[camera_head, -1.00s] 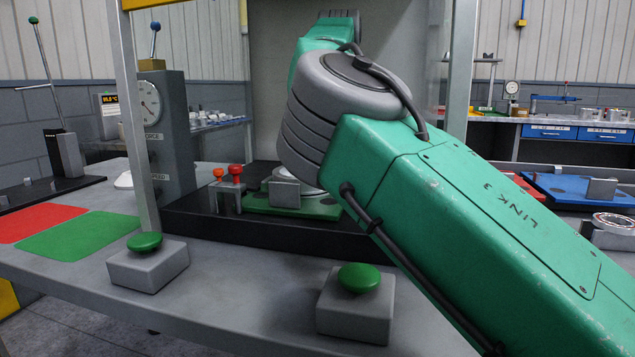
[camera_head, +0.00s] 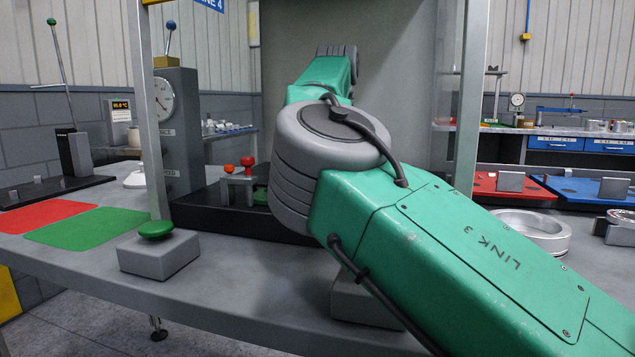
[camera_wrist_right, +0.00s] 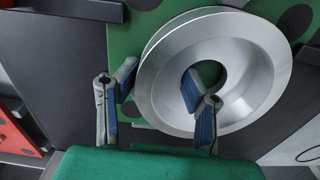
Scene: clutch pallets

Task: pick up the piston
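In the right wrist view a silver ring-shaped part with a central hole, which I take to be the piston (camera_wrist_right: 265,60), lies over a green plate (camera_wrist_right: 128,40). My right gripper (camera_wrist_right: 158,98) is open above it. One finger is at the ring's outer left edge, and the other is over the central hole. I cannot tell whether either finger touches the metal. In the head view my green right arm hides that gripper and the ring. My left gripper is not in view.
A dark fixture base (camera_head: 215,215) with red knobs (camera_head: 247,162) stands beside my arm. Metal posts (camera_head: 147,110) frame the station. A green push button (camera_head: 155,230) sits on the front edge. Another metal ring (camera_head: 530,228) is at right. Red and green mats (camera_head: 88,228) lie left.

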